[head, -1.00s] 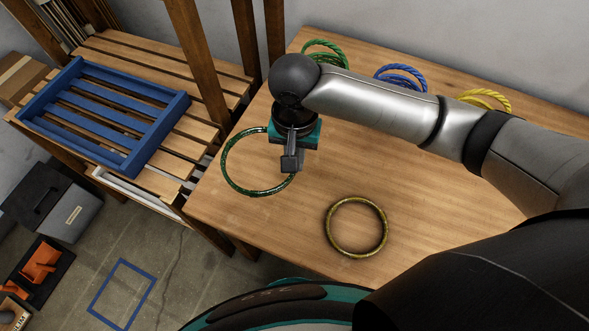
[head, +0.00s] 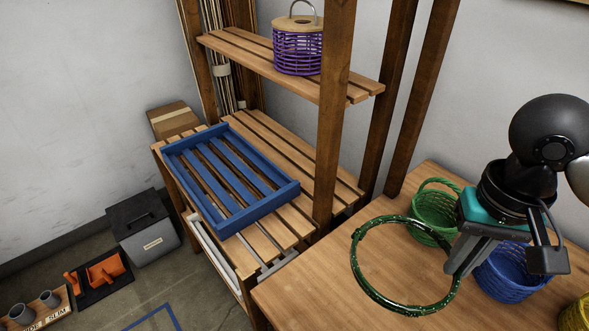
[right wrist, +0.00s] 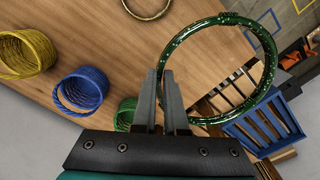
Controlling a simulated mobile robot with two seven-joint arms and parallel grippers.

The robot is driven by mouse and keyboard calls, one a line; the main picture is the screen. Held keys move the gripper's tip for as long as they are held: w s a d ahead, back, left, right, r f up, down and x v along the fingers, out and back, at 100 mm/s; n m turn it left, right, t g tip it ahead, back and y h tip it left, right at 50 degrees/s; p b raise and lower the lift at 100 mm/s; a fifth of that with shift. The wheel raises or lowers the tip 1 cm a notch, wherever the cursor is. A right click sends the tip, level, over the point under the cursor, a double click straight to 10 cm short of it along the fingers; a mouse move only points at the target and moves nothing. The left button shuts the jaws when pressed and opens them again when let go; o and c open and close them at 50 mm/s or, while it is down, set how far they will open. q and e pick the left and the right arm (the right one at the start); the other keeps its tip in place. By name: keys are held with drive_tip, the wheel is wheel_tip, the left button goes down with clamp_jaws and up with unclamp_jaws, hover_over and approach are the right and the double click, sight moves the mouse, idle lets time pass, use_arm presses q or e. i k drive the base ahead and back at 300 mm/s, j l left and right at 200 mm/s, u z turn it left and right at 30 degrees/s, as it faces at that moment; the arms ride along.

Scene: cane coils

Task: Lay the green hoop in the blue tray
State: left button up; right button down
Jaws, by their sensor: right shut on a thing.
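The green hoop (head: 357,268), dark green with pale specks, is held by its edge in my right gripper (head: 456,272), which is shut on it above the table. In the right wrist view the hoop (right wrist: 273,62) reaches out to the right from the fingers (right wrist: 172,88). The blue tray (head: 283,197), slatted with low walls, lies empty on the slatted wooden shelf, to the left of the hoop. It also shows at the right of the right wrist view (right wrist: 236,130). My left gripper is not in view.
A wooden post (head: 334,130) stands between the tray's shelf and the table. Green (head: 434,207), blue (head: 512,272) and yellow (head: 577,315) baskets stand on the table (head: 300,290). A purple basket (head: 298,52) sits on the upper shelf. A yellowish hoop (right wrist: 146,8) lies on the table.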

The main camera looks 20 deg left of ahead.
sight(210, 156)
drive_tip(key=j+u, duration=0.25)
drive_tip(key=j, duration=1.5)
drive_tip(key=i+j+u, duration=0.15)
drive_tip(key=i, duration=0.45)
drive_tip(key=i+j+u, duration=0.15)
drive_tip(key=i, duration=0.5)
